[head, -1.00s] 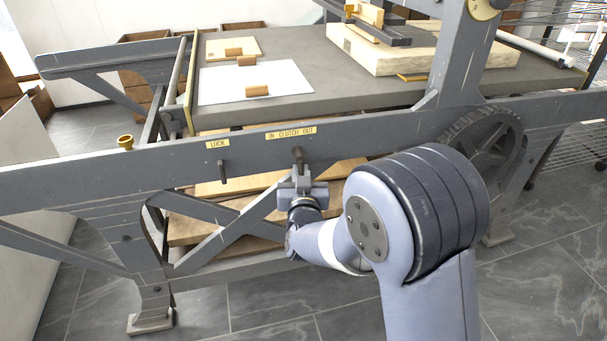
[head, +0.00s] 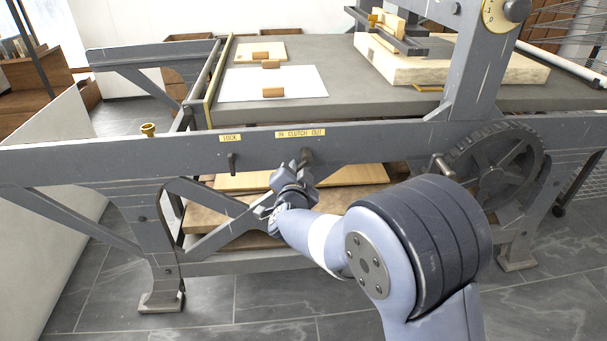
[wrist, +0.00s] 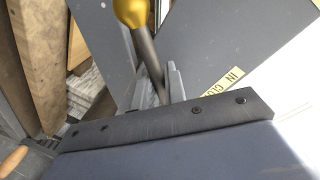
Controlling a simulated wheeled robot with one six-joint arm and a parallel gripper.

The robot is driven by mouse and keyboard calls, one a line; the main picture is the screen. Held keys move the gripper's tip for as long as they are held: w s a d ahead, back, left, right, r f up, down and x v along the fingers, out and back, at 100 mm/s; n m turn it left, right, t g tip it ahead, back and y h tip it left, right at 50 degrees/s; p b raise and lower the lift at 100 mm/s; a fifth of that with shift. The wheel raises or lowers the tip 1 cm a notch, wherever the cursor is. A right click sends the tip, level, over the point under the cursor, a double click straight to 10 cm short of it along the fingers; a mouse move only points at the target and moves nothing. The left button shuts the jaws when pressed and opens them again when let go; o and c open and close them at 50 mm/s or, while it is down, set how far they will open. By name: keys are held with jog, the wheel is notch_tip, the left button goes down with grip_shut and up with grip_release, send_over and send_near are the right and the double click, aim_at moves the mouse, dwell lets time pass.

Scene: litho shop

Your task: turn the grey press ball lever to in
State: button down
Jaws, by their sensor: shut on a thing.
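The press ball lever (wrist: 148,55) is a grey rod with a brass ball (wrist: 131,12) on its end, seen in the wrist view. In the head view, its pivot end (head: 307,155) shows on the press's front rail, under the yellow IN CLUTCH OUT label (head: 300,133). My gripper (wrist: 160,78) is shut on the rod, with a finger on each side. In the head view, my gripper (head: 298,170) is tilted, just below and left of the pivot. It hides the ball and most of the rod there. Part of the label (wrist: 222,82) shows in the wrist view.
A short lever (head: 232,162) hangs under the LOCK label (head: 230,138), left of my gripper. A crank handle (head: 443,166) and large gear (head: 495,165) are on the right. Diagonal braces (head: 235,225) and wooden boards (head: 340,178) lie below and behind my gripper.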

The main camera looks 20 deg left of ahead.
jog(key=shift+a+r+m, duration=0.1)
jog(key=shift+r+m, duration=0.05)
jog(key=shift+m, duration=0.35)
jog(key=c, duration=1.5)
grip_release()
jog(key=shift+c, duration=0.2)
jog(key=p+v, duration=0.2)
jog(key=v, duration=0.9)
jog(key=shift+w, duration=0.15)
jog(key=b+x, duration=0.2)
jog(key=x, duration=0.8)
jog(key=shift+w+a, duration=0.25)
jog(key=shift+w, duration=0.05)
